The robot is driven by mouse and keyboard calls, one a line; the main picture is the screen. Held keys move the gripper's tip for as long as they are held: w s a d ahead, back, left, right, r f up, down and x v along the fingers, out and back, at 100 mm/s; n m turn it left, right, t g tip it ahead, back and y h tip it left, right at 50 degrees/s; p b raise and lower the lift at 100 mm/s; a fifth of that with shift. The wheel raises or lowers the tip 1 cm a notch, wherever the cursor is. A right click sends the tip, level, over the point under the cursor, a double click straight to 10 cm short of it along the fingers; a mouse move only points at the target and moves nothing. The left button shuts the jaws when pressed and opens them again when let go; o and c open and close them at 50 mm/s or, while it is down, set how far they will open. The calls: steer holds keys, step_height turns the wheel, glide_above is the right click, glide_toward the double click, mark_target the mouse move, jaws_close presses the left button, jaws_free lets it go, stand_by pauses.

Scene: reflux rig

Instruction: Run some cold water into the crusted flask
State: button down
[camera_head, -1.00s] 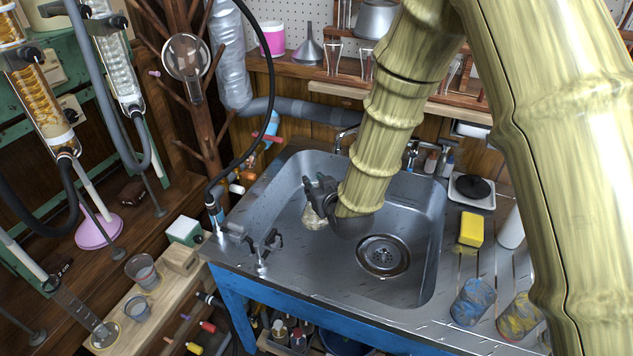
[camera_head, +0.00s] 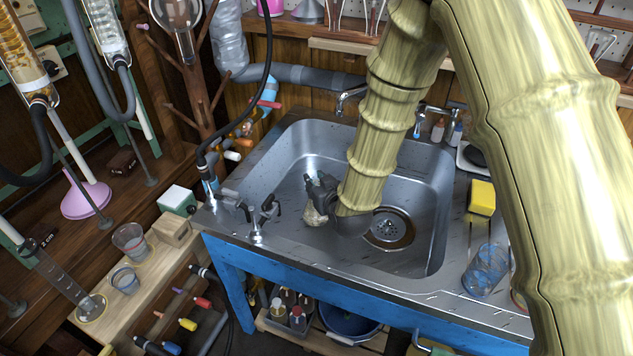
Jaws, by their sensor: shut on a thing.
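My gripper (camera_head: 320,198) hangs low over the left part of the steel sink basin (camera_head: 418,185). It is shut on a small, pale, rough-looking flask (camera_head: 312,215), the crusted flask, partly hidden by the fingers. I cannot tell whether the flask touches the basin floor. A curved tap spout (camera_head: 350,97) stands at the sink's back edge, behind and above the flask. A second tap (camera_head: 425,115) stands further right, partly hidden by my arm. No running water can be made out at either spout.
Small valves (camera_head: 260,212) stand on the sink's front left corner, with a black hose (camera_head: 262,90) rising behind. The round drain (camera_head: 388,230) is right of my gripper. A yellow sponge (camera_head: 481,197) and a blue-streaked glass (camera_head: 485,270) stand on the right drainboard.

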steer(key=w+d+b, duration=0.1)
steer(key=w+d, duration=0.4)
steer(key=w, duration=0.3)
steer(key=shift+f, duration=0.45)
stand_by(0.3)
steer(key=c, duration=1.1)
jaws_free()
steer(key=shift+c, duration=0.2)
steer(key=v, duration=1.2)
